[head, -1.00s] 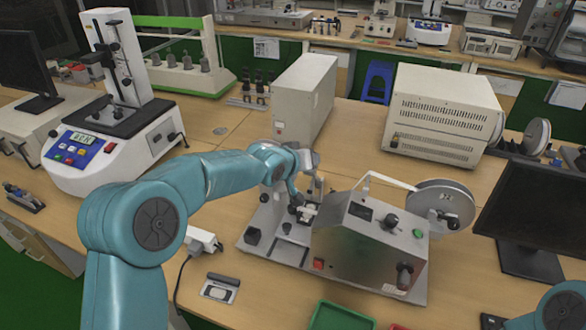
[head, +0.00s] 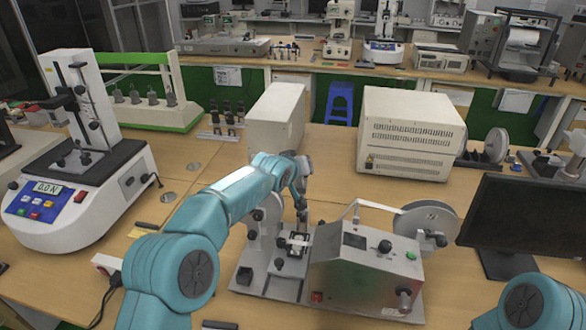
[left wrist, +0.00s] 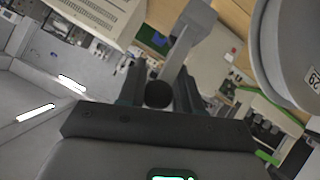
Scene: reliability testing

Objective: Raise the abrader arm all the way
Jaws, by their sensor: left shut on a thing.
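The abrader (head: 365,270) is a grey machine on the wooden bench, with a sloped control box, a round disc (head: 428,220) and a flat base plate. My left gripper (head: 302,203) is above its specimen platform (head: 294,243). In the left wrist view, the gripper (left wrist: 157,98) is shut around the black knob (left wrist: 157,94) of the grey abrader arm (left wrist: 182,45), which extends away from the knob. In the head view my own arm hides much of the abrader arm. My right gripper is out of view.
A black monitor (head: 525,205) stands right of the abrader. A white box (head: 277,120) and a vented cabinet (head: 412,132) stand behind it. A force tester (head: 85,185) is at left. Open bench top lies between the boxes and the abrader.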

